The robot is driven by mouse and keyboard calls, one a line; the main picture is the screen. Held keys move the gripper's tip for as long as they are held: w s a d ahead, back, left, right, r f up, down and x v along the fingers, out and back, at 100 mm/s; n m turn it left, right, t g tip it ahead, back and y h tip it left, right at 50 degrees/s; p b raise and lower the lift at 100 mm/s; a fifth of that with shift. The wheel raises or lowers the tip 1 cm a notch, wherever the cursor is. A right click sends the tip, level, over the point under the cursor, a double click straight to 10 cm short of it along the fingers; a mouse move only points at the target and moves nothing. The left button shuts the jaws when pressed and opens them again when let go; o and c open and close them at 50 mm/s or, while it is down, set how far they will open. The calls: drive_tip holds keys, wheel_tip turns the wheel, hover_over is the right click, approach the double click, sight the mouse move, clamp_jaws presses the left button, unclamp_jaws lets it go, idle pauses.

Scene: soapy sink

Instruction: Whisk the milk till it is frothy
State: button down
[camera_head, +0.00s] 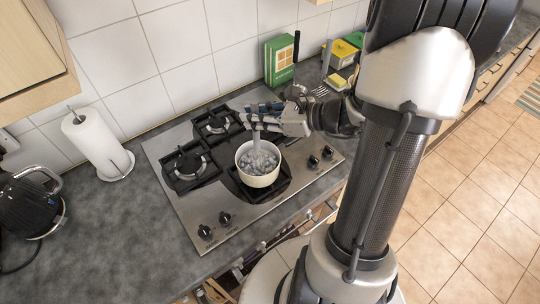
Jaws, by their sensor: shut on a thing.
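A cream pot (259,181) stands on a front burner of the steel hob. A whisk (262,157) reaches down into the pot, its wires inside. My gripper (266,121) comes from the right above the pot's rim and is shut on the whisk's upper part. The pot's contents look pale, bluish and mottled around the wires. At this size I cannot tell the milk from foam.
The steel hob (193,196) has other empty burners and several black knobs. A paper towel roll (96,144) and black kettle (27,205) stand at left. A green box (279,61) and a yellow-green container (342,53) stand behind. The counter at front left is clear.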

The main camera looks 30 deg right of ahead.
drive_tip(key=shift+r+p, duration=3)
drive_tip(key=shift+r, duration=0.8)
wheel_tip(320, 180, up, 4)
drive_tip(key=p, duration=0.3)
drive_tip(key=shift+r, duration=0.1)
drive_tip(key=shift+s, duration=0.1)
